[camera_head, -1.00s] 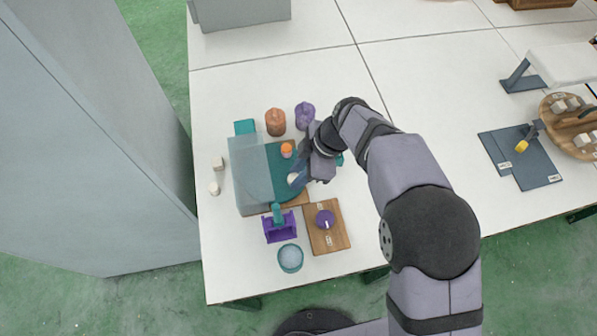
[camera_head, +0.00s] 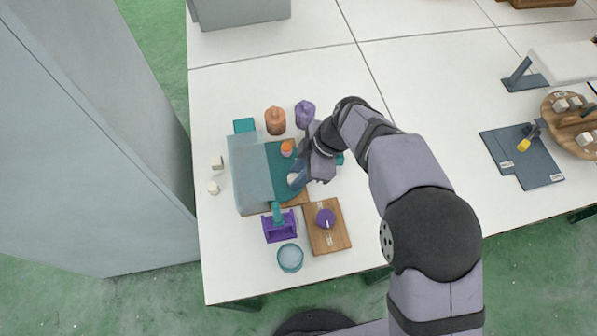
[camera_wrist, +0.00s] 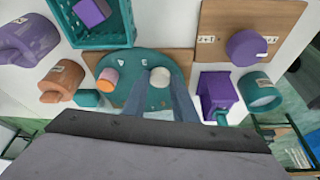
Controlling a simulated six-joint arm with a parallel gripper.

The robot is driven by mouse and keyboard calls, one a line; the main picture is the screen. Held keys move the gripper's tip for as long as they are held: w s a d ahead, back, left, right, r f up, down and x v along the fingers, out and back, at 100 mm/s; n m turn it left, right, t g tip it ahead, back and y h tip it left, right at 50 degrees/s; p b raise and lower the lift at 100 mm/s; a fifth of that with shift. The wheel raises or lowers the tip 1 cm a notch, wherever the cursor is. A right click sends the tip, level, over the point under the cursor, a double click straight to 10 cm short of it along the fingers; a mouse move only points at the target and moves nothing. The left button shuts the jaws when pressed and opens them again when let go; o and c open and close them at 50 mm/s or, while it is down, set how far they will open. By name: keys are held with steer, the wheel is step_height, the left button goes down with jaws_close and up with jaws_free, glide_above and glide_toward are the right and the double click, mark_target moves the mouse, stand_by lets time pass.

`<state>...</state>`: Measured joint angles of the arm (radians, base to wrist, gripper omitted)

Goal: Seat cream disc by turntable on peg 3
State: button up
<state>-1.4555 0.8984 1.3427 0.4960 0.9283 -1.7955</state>
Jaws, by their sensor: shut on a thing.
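The teal turntable (camera_head: 283,163) is round and lies on a wooden board, partly under a pale see-through block in the head view. It also shows in the wrist view (camera_wrist: 131,65), with small dark marks I cannot read. The cream disc (camera_wrist: 160,77) is at the turntable's right part in the wrist view. My gripper (camera_wrist: 157,88) is shut on it, one finger on each side; the contact is partly hidden. In the head view the cream disc (camera_head: 292,179) shows beside my fingers. An orange-topped piece (camera_wrist: 107,79) stands on the turntable, left of the cream disc. I cannot identify peg 3.
An orange can (camera_head: 275,120) and a purple can (camera_head: 305,113) stand behind the turntable. A purple holder (camera_head: 279,229), a teal cup (camera_head: 290,258) and a wooden board with a purple knob (camera_head: 326,219) are in front.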

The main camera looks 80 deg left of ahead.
steer(key=shift+f+b, duration=0.25)
steer(key=shift+b, duration=0.2)
stand_by(0.4)
steer(key=o, duration=1.6)
steer(key=shift+c, duration=0.2)
steer(key=shift+r+p, duration=1.35)
steer(key=shift+r, duration=1.7)
steer(key=shift+r, duration=0.1)
steer(key=b+v, duration=0.2)
steer(key=v, duration=0.5)
steer(key=shift+w, duration=0.2)
